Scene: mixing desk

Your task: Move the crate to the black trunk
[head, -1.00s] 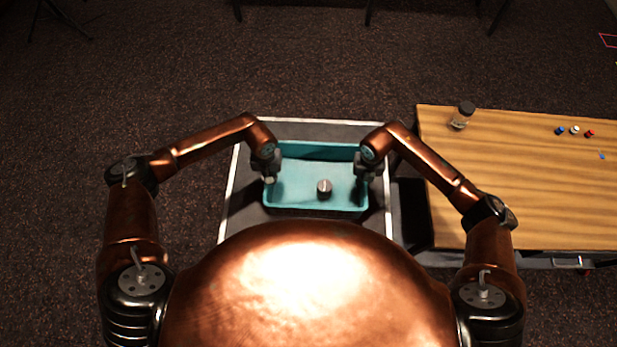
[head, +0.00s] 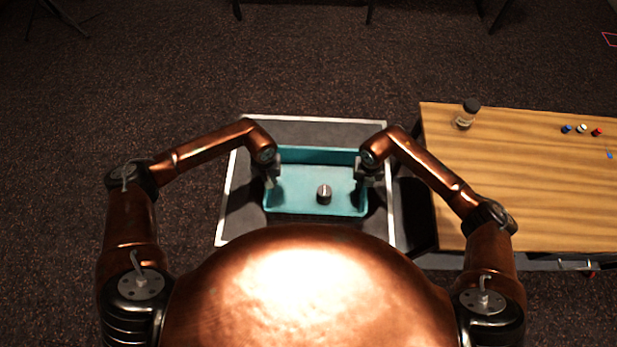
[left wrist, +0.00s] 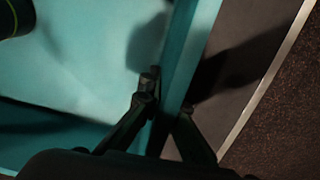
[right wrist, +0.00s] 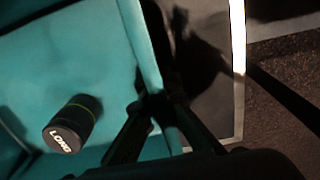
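The teal crate (head: 290,206) is over the black trunk (head: 240,205), a dark top with pale edges, inside its outline. I cannot tell if it rests on it or hangs just above. A dark can with light lettering (head: 324,194) stands in the crate; it also shows in the right wrist view (right wrist: 72,124). My left gripper (head: 271,182) is shut on the crate's left wall (left wrist: 185,60), one finger inside, one outside. My right gripper (head: 361,182) is shut the same way on the right wall (right wrist: 138,40). The fingertips are dark and partly hidden.
A wooden table (head: 520,190) stands close on the right, with a jar (head: 466,115) and several small coloured items (head: 582,129) on it. Carpet (head: 150,90) lies open behind and left of the trunk. Dark legs stand at the far back.

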